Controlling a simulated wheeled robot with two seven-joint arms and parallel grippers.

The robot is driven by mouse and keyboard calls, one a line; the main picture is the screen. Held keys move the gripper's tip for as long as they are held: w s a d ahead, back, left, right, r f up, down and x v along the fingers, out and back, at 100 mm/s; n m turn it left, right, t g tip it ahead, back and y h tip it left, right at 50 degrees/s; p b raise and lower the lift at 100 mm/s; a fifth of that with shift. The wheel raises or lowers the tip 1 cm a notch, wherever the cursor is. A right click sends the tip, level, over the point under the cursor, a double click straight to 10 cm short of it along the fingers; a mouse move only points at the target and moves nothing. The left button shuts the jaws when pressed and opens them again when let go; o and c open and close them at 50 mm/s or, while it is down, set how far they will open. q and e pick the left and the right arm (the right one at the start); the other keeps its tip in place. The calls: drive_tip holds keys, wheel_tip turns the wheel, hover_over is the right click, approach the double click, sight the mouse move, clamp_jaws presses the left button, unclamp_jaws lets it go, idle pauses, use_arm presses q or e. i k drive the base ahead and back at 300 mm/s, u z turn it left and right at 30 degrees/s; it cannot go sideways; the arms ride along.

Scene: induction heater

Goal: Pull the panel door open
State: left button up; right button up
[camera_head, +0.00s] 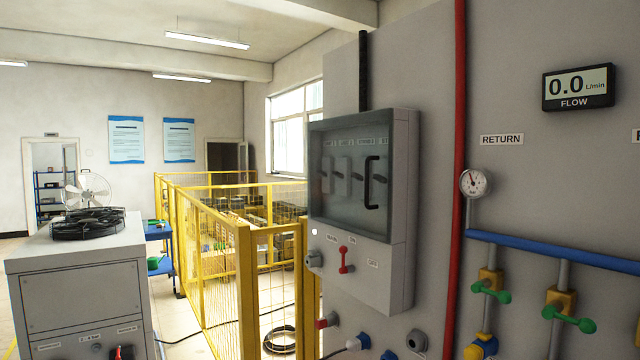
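The panel door (340,224) is a dark, see-through door on the front of a grey wall-mounted box (400,270). It looks closed. A black C-shaped handle (369,183) stands on its right part. Several breaker switches show dimly behind the door. Below the door, the box has a red lever switch (345,260) and a grey knob (314,259). Neither of my grippers shows in this view, and nothing touches the door or its handle.
A red vertical pipe (459,120) and a round gauge (475,182) are right of the box. A blue pipe (550,252) with green-handled valves runs further right. Yellow fencing (243,285) and a grey cabinet (80,285) stand left. Sockets and plugs sit below the box.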

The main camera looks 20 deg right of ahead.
sight(367, 169)
drive_tip(key=u, duration=0.1)
drive_tip(key=i, duration=0.9)
drive_tip(key=z, duration=0.1)
